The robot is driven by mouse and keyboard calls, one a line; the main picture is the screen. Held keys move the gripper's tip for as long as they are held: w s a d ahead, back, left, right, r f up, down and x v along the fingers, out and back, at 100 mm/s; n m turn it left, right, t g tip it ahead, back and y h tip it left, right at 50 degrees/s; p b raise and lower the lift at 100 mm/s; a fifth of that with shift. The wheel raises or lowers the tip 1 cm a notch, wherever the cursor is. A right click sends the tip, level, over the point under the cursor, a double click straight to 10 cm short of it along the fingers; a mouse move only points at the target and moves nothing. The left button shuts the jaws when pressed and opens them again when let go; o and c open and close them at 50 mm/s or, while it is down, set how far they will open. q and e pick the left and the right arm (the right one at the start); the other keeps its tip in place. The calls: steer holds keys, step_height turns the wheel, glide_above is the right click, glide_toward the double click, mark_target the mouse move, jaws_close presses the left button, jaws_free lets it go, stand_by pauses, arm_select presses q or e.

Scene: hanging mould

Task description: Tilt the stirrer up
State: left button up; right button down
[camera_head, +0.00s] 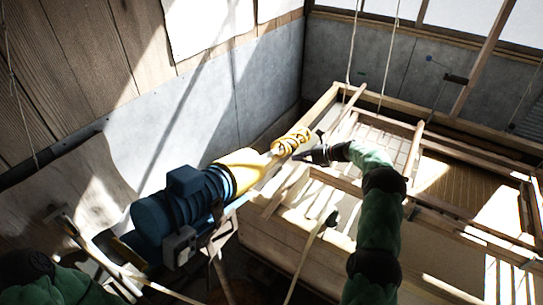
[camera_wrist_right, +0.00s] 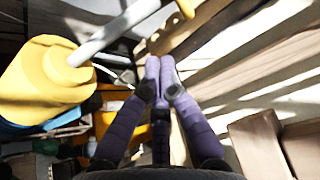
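The stirrer has a blue motor body (camera_head: 175,212), a yellow cone (camera_head: 243,168) and a yellow spiral head (camera_head: 291,141) pointing to the upper right. It lies at a slant beside the wooden frame. My right gripper (camera_head: 312,155) is just right of the spiral head. In the right wrist view, the stirrer's yellow cone (camera_wrist_right: 45,80) and grey shaft (camera_wrist_right: 115,32) pass to the upper left of the purple fingers (camera_wrist_right: 160,66).
A large wooden box frame (camera_head: 425,150) with beams and slats fills the right side. A plank and grey panel wall (camera_head: 205,105) stands behind at the left. Wooden blocks (camera_wrist_right: 258,140) lie right of the fingers.

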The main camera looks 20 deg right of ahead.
arm_select(q)
steer(key=shift+w+f+b, duration=0.2)
steer(key=shift+f+b, duration=0.2)
steer(key=shift+f, duration=0.1)
steer(key=shift+w+f+b, duration=0.15)
steer(key=shift+f+b, duration=0.25)
steer(key=shift+f, duration=0.1)
arm_select(e)
steer(key=w+x, duration=0.1)
steer(key=x, duration=0.9)
steer(key=shift+d+r, duration=0.2)
steer(key=shift+r, duration=0.05)
